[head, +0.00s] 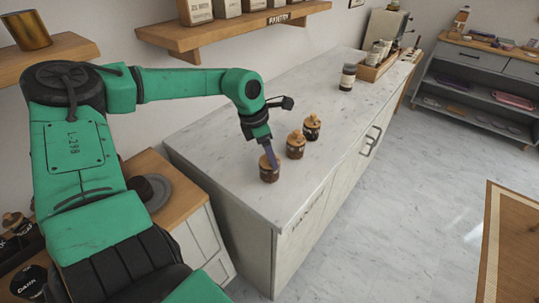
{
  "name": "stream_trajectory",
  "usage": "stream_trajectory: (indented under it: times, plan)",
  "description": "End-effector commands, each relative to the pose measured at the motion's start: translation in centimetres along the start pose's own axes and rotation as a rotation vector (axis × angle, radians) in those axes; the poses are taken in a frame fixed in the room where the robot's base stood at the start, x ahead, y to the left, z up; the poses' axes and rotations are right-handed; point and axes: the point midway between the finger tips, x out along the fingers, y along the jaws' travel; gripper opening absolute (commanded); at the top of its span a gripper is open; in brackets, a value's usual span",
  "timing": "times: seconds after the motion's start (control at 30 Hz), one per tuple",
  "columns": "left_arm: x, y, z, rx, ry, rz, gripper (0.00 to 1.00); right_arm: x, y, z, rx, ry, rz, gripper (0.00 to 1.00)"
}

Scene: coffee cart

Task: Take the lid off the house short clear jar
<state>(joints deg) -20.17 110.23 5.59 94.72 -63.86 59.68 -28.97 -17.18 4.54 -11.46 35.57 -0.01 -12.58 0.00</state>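Three small dark jars with brown lids stand in a row on the marble counter: a near jar (269,176), a middle jar (296,151) and a far jar (312,131). Their labels are too small to read, so I cannot tell which is the house jar. My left gripper (272,164) points down at the top of the near jar, and its fingers overlap the lid. I cannot tell whether they grip the lid or how far they are apart. The near lid appears to sit on its jar. My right gripper is out of view.
The marble counter (225,150) is bare around the jars, with its front edge close to their right. A dark bottle with a white label (347,77) and a wooden tray (372,72) of bottles stand farther back. A wall shelf (240,30) holds canisters above.

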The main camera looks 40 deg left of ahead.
Motion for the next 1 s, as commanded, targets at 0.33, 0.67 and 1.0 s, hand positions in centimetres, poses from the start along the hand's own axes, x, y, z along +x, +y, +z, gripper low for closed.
stream_trajectory:
  times: [0.33, 0.67, 1.0]
  plan:
    - [-0.3, 0.0, 0.1, 0.000, -0.001, 0.001, 0.17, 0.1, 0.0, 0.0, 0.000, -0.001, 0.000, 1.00]
    - [-7.1, 0.2, 2.1, 0.001, -0.003, 0.009, 0.17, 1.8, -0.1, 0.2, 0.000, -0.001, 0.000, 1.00]
    - [-17.9, 0.1, 5.0, -0.001, 0.002, 0.002, 0.17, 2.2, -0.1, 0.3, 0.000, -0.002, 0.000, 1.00]
